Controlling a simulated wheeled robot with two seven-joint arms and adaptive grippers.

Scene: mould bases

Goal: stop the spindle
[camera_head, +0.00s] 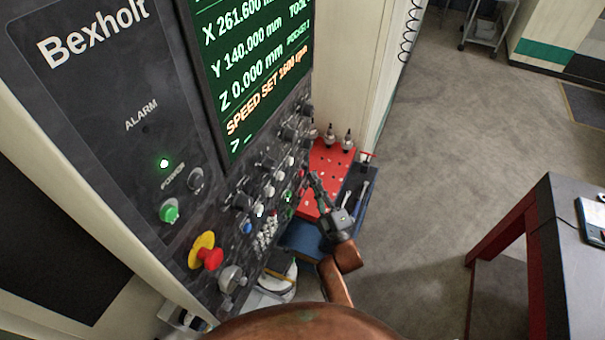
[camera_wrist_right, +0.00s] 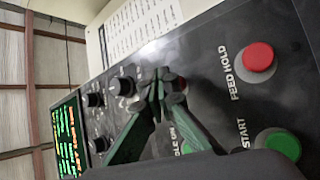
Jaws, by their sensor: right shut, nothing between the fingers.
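The dark Bexholt control panel (camera_head: 100,110) fills the left of the head view. My right gripper (camera_head: 311,178) is in front of its lower right part, fingers toward the buttons. In the right wrist view my right gripper (camera_wrist_right: 163,76) is shut and empty, its tips over the panel. I cannot tell if they touch it. A label ending "LE ON" and a green button (camera_wrist_right: 187,148) are partly hidden by the fingers. The screen (camera_head: 250,65) shows "SPEED SET" in orange. My left gripper is out of view.
A red FEED HOLD button (camera_wrist_right: 258,58) and a green START button (camera_wrist_right: 279,144) sit right of the fingers. A red emergency knob (camera_head: 210,257) is at the panel's lower left. A red tool tray (camera_head: 322,165) stands behind my right gripper.

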